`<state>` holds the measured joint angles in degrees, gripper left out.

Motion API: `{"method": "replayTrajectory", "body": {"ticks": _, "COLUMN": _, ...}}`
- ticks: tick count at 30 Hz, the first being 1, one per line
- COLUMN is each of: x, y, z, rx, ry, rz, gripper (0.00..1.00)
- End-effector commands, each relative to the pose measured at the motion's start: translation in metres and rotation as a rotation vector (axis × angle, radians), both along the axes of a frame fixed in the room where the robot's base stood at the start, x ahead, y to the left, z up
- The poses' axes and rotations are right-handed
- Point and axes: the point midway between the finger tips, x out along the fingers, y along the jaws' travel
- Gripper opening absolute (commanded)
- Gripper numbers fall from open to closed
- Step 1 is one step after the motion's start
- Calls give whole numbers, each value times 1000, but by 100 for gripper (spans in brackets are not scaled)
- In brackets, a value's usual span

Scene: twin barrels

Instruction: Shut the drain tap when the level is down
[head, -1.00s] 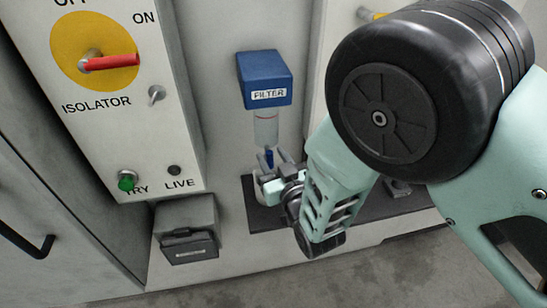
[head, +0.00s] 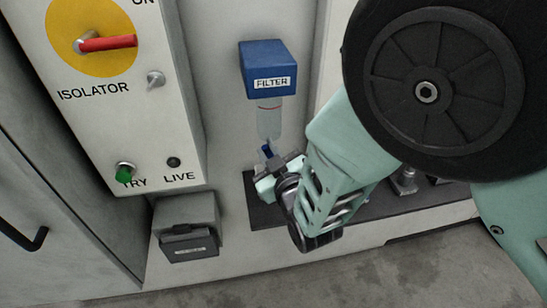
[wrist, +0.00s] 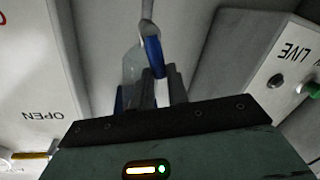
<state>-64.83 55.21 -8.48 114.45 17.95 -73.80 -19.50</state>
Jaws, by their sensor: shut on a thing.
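The filter (head: 264,70) has a blue labelled head on the wall. Below it hangs a clear bowl (head: 269,121) with a red line near its top; I cannot make out the liquid level. The small blue drain tap (head: 266,151) is under the bowl, and a blue lever also shows in the wrist view (wrist: 153,53). My gripper (head: 277,163) is at the tap, shut on it. Its fingers show in the wrist view (wrist: 160,90) right against the blue lever. The fingers and wrist hide part of the tap.
An isolator panel (head: 180,120) with a red handle (head: 108,43) stands out to the left. A grey box (head: 188,228) is below it. My arm covers the right side. The floor in front is clear.

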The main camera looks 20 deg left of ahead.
Motion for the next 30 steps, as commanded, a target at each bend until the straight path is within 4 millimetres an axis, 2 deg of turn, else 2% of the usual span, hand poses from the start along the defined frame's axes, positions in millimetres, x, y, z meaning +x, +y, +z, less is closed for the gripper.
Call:
{"method": "replayTrajectory", "body": {"ticks": 15, "x": -12, "y": 19, "z": -13, "rx": -416, "ry": -258, "rz": 4, "gripper": 0}}
{"method": "replayTrajectory", "body": {"ticks": 30, "x": -18, "y": 28, "z": -30, "rx": -799, "ry": -492, "rz": 5, "gripper": 0}}
